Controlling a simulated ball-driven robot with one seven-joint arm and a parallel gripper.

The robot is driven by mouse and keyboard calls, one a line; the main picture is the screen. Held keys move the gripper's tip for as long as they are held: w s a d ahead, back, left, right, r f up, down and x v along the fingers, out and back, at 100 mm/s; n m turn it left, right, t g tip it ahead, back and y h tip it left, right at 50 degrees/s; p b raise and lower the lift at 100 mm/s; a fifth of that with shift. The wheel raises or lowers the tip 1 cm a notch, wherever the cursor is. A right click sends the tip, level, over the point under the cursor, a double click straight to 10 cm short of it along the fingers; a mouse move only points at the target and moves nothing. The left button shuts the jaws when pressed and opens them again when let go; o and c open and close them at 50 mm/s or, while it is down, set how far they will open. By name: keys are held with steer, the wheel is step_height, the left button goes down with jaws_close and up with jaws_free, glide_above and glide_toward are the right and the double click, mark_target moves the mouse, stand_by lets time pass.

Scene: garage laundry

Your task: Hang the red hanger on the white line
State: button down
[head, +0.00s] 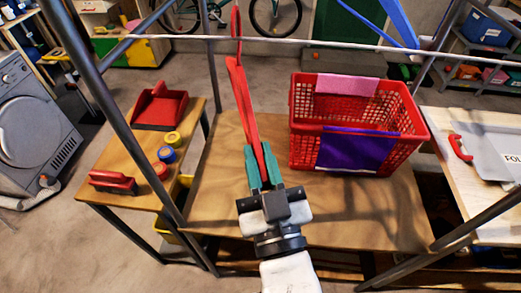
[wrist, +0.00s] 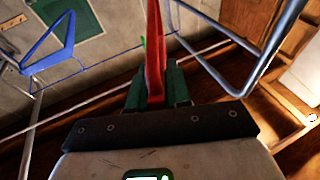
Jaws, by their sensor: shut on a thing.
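My gripper (head: 258,165) has green fingers and is shut on the red hanger (head: 240,95). The hanger is seen nearly edge-on and points upward, its hook (head: 237,18) at the top. The white line (head: 300,41) runs across the upper head view and crosses the hanger's hook area in the picture. I cannot tell whether the hook is over the line or only in front of or behind it. In the wrist view the hanger (wrist: 155,50) stands between the fingers (wrist: 156,88), its top cut off by the frame edge. The line (wrist: 100,79) passes there at a slant.
A blue hanger (head: 402,22) is at the line's right part. Metal frame poles (head: 110,105) stand on both sides. Below are a red basket (head: 408,125) with cloths and a wooden table (head: 350,215). A side bench (head: 130,165) holds a dustpan, brush and tape rolls.

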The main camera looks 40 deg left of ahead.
steer(key=shift+f+b, duration=1.15)
steer(key=shift+f, duration=0.6)
steer(key=c, duration=1)
jaws_free()
steer(key=shift+b+v, duration=1.15)
steer(key=shift+v, duration=4.25)
